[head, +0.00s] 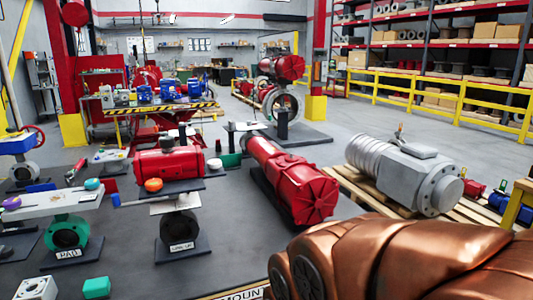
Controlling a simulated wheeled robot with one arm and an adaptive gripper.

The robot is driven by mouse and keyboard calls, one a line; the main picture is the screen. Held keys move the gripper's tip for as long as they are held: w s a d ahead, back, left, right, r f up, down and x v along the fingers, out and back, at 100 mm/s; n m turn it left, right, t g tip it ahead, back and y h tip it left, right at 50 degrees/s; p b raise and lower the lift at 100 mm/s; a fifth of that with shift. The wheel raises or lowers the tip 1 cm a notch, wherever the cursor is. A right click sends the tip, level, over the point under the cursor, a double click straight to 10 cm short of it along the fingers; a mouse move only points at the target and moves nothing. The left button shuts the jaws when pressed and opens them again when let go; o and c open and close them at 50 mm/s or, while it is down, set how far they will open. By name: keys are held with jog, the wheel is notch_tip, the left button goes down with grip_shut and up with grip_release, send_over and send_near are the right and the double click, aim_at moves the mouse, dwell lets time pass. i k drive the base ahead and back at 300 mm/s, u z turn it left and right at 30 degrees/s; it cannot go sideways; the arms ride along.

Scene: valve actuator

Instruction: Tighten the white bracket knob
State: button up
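A small white knob (214,163) shows just right of the red actuator (160,162), which sits on a dark stand with a pale plate. An orange knob (153,185) is at the front of that stand. To the left, a white bracket plate (55,204) rests over a green valve body (68,232), with a teal knob (92,184) and a purple knob (12,202) on or near it. I cannot tell how tight any knob is. My gripper is not in view.
A long red actuator (290,182) lies right of the stand. A large grey actuator (408,172) lies on a wooden pallet (357,189) farther right. A yellow railing (420,88) fronts the shelves. A copper-coloured part of my own body hides the lower right.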

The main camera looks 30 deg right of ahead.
aim_at(215, 164)
jog(key=z, duration=0.85)
jog(key=i, duration=0.8)
jog(key=u, duration=2.4)
